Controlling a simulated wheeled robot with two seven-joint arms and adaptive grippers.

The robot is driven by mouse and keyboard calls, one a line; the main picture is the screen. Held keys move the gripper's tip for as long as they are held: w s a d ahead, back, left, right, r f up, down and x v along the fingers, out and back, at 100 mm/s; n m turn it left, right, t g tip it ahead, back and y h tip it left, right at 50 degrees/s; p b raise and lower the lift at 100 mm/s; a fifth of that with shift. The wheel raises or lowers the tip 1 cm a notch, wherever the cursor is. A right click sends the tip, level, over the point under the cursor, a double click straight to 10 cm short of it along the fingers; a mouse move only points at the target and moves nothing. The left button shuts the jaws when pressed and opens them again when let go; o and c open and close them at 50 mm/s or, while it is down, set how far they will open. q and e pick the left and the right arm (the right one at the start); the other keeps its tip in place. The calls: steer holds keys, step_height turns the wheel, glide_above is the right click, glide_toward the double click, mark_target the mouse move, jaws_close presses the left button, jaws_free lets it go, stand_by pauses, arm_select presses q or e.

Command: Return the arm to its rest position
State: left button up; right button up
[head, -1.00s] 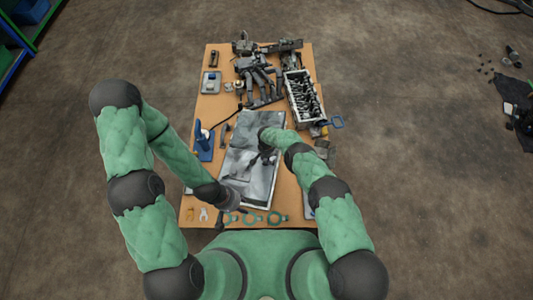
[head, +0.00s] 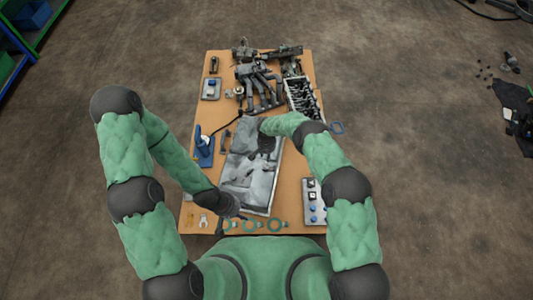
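My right gripper (head: 266,148) is over the upper part of a grey metal tray (head: 258,193) on the workbench. It is seen from above, small and dark, and its fingers are hard to make out. The green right arm comes in from the right and bends at a dark elbow over the bench's right side. My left gripper (head: 240,213) is low over the tray's lower left corner, near the bench's front edge. Its fingers are small and dark, and their opening is unclear. I see nothing clearly held in either gripper.
The wooden workbench (head: 294,222) carries several ring-shaped tools (head: 252,225) at its front edge. A button panel (head: 314,203) lies at its right front. A blue-based device (head: 204,150) stands left. Engine parts (head: 258,85) and an engine block (head: 303,97) crowd the back.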

steer(key=shift+r, duration=0.55)
steer(key=shift+s, duration=0.1)
steer(key=s+d+r+y+p, duration=0.1)
steer(key=s+d+r+p, duration=0.1)
steer(key=s+r, duration=0.4)
steer(key=s+d+r+y+p, duration=0.1)
steer(key=s+d+r+p, duration=0.2)
steer(key=s, duration=1.1)
steer(key=s+d+r+y+p, duration=0.2)
steer(key=s+d+r, duration=0.2)
steer(key=s+r, duration=0.6)
steer(key=shift+s+d, duration=0.3)
steer(key=shift+s, duration=0.1)
